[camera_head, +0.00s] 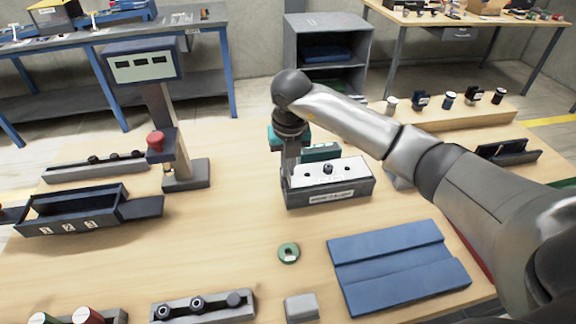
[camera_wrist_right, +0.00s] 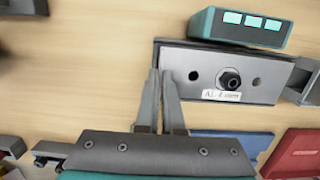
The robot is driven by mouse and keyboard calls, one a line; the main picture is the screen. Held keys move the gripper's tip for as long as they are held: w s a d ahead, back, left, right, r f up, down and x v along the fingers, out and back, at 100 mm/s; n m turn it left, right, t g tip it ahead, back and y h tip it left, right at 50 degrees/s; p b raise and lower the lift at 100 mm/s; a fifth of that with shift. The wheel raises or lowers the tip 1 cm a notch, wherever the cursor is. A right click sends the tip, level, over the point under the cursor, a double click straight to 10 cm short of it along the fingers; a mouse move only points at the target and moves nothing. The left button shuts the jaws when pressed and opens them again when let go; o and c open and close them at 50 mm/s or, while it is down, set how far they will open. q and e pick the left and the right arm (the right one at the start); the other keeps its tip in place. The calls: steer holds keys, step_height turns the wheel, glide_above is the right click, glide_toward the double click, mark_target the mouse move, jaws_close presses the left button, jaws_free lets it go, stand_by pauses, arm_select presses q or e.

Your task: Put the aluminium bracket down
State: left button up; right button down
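The aluminium bracket (camera_head: 345,171) is a pale flat plate with holes. It lies on a dark grey labelled block (camera_head: 329,196), and a black stud stands up through its middle. The wrist view shows the bracket (camera_wrist_right: 213,76) with a hole on each side of the stud. My right gripper (camera_head: 288,172) points down at the bracket's left end. In the wrist view its fingers (camera_wrist_right: 160,75) are nearly together there, apparently with the bracket's thin edge between them. The exact contact is hidden. My left gripper is not in view.
A teal box (camera_wrist_right: 240,27) stands behind the block. A blue two-level mat (camera_head: 400,268), a green ring (camera_head: 289,253) and a small grey block (camera_head: 301,307) lie in front. A display post (camera_head: 162,120) and numbered bin (camera_head: 70,217) stand left. Wood around the ring is clear.

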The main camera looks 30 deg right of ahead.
steer(key=shift+f+b, duration=0.35)
steer(key=shift+f, duration=0.2)
steer(key=c, duration=1.1)
jaws_free()
steer(key=shift+o, duration=0.2)
steer(key=shift+r, duration=0.15)
steer(key=shift+r+p, duration=0.25)
steer(key=shift+p, duration=0.1)
step_height(320, 180, up, 12)
steer(key=s+p, duration=0.1)
steer(key=shift+s+a+r, duration=0.15)
steer(key=shift+s+a, duration=0.05)
steer(key=shift+s, duration=0.15)
